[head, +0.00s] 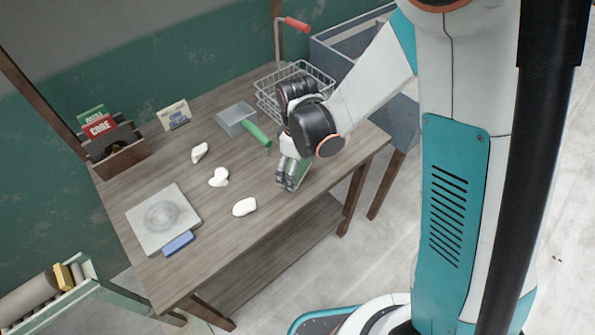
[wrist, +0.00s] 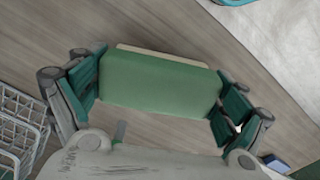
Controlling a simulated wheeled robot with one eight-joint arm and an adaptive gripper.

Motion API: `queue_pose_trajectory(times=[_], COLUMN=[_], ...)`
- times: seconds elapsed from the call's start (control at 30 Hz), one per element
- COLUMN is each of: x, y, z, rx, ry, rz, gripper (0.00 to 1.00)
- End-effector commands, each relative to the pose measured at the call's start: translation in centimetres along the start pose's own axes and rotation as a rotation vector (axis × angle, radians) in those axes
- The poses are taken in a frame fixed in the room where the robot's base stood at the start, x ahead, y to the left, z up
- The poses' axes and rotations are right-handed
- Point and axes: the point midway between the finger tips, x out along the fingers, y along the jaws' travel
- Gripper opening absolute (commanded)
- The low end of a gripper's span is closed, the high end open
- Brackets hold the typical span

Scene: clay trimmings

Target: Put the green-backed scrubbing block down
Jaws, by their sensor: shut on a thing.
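The green-backed scrubbing block (wrist: 160,82) sits between the two fingers of my gripper (wrist: 160,95) in the wrist view. Its green back faces the camera and a pale layer shows along its far edge. My gripper is shut on it. In the head view my gripper (head: 291,174) points down over the right part of the wooden table (head: 170,185), near its front edge. The block (head: 301,172) shows there only in part, behind the fingers. I cannot tell whether its underside touches the tabletop.
White clay pieces (head: 244,207) lie left of my gripper. A grey dustpan with a green handle (head: 256,133) and a wire basket (head: 268,100) stand behind it. A grey slab (head: 160,222) and a blue block (head: 178,243) lie at the front left. Bare tabletop lies between them.

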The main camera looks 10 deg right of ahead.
Motion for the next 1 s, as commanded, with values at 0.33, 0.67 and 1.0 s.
queue_pose_trajectory(times=[0.33,0.67,1.0], x=[1.16,1.4,1.05], y=[-0.01,-0.01,-0.01], z=[0.01,0.01,0.01], rx=[0.0,0.0,0.0], ry=[0.0,0.0,0.0], rz=[0.0,0.0,0.0], gripper=[0.53,1.0,1.0])
